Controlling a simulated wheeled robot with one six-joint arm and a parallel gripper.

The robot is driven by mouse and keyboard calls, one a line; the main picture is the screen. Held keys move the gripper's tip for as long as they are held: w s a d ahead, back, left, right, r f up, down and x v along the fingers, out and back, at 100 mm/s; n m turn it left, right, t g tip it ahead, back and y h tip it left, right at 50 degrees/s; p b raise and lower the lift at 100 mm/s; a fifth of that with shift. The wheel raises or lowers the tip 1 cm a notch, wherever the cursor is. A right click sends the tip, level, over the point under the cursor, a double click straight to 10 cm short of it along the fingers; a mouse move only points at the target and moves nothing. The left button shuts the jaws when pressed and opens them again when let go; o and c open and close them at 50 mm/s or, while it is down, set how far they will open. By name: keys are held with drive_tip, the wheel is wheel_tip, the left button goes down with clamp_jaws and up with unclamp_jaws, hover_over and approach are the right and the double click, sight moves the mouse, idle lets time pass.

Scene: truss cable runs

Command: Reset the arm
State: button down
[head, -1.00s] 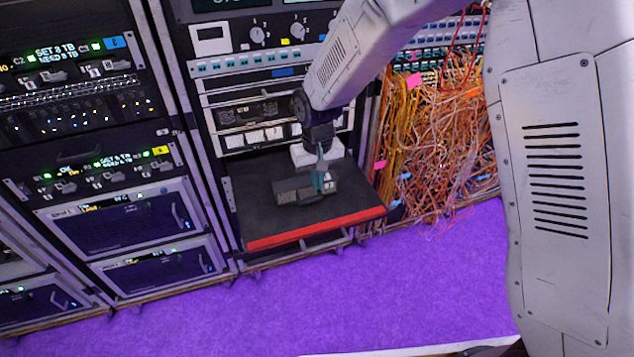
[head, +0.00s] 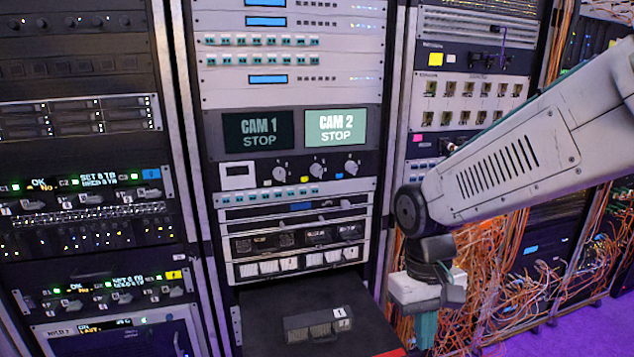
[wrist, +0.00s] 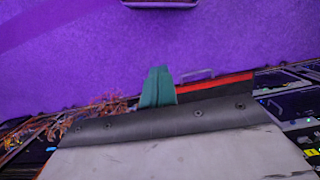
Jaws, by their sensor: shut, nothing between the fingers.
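My gripper (head: 426,327) is at the lower right of centre in the head view, with teal fingers pointing down. It hangs just right of the black pull-out shelf (head: 265,312), in front of the orange cable tangle. In the wrist view, the teal fingers (wrist: 158,86) are together with nothing between them. A small dark grey box with a white label (head: 318,325) lies on the shelf, apart from my gripper.
Racks fill the view, with CAM 1 (head: 259,131) and CAM 2 (head: 336,127) screens both reading STOP. Loose orange cables (head: 487,262) hang at the right. The purple floor (wrist: 230,40) looks mostly clear in the wrist view.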

drive_tip(key=s+d+r+m+t, duration=0.1)
drive_tip(key=s+d+r, duration=0.3)
drive_tip(key=s, duration=0.2)
drive_tip(key=s+d+r+m+t, duration=0.1)
drive_tip(key=s+d+r+t, duration=0.1)
drive_tip(key=s+d+r, duration=0.3)
drive_tip(key=shift+s+m+t+y, duration=0.3)
drive_tip(key=shift+s+m+y, duration=0.1)
drive_tip(key=shift+s, duration=0.9)
